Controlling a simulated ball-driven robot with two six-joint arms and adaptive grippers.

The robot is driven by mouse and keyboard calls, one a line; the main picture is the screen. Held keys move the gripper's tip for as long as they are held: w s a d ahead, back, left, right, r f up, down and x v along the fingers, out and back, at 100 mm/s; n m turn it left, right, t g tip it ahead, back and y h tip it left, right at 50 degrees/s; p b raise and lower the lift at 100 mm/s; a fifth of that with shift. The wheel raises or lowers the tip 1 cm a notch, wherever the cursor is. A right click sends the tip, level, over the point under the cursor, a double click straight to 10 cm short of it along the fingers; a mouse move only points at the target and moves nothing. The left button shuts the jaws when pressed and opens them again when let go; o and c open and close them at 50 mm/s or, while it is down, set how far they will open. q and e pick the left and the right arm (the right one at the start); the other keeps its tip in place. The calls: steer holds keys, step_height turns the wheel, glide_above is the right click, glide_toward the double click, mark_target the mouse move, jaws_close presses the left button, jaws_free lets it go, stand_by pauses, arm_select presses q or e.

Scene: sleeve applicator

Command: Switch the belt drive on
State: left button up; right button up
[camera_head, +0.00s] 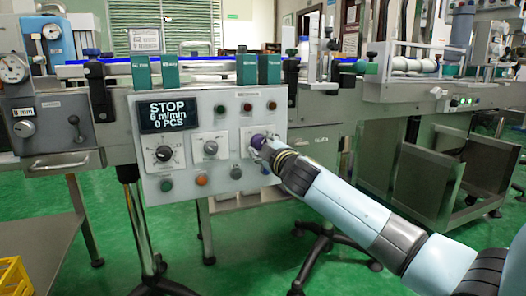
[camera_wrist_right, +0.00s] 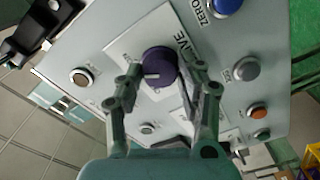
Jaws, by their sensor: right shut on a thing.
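The control panel (camera_head: 205,140) is a light grey box with a black display (camera_head: 168,113) reading STOP, 6 m/min and 0 PCS. The purple drive knob (camera_head: 257,141) sits on a white plate at the panel's right side. In the right wrist view the knob (camera_wrist_right: 158,62) has a white pointer mark, and the plate's label is partly covered, with "IVE" readable. My right gripper (camera_head: 264,147) reaches in from the lower right. Its two fingers (camera_wrist_right: 165,88) are shut on the knob, one at each side. My left gripper is not in view.
Two black dials, at left (camera_head: 163,153) and middle (camera_head: 210,147), sit beside the knob. Several small buttons surround them, including an orange one (camera_head: 201,179). Green clamps (camera_head: 248,69) and the conveyor stand above the panel. A yellow crate (camera_head: 14,278) is at lower left.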

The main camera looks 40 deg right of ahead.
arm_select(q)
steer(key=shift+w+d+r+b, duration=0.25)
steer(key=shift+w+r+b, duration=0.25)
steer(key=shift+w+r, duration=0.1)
arm_select(e)
steer(key=shift+f+m, duration=0.2)
steer(key=shift+m, duration=1.1)
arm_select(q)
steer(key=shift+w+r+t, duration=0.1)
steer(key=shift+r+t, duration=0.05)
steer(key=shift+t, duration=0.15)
arm_select(e)
steer(key=o, duration=1.2)
steer(key=shift+r, duration=0.1)
steer(key=shift+c, duration=0.2)
steer(key=v, duration=1.2)
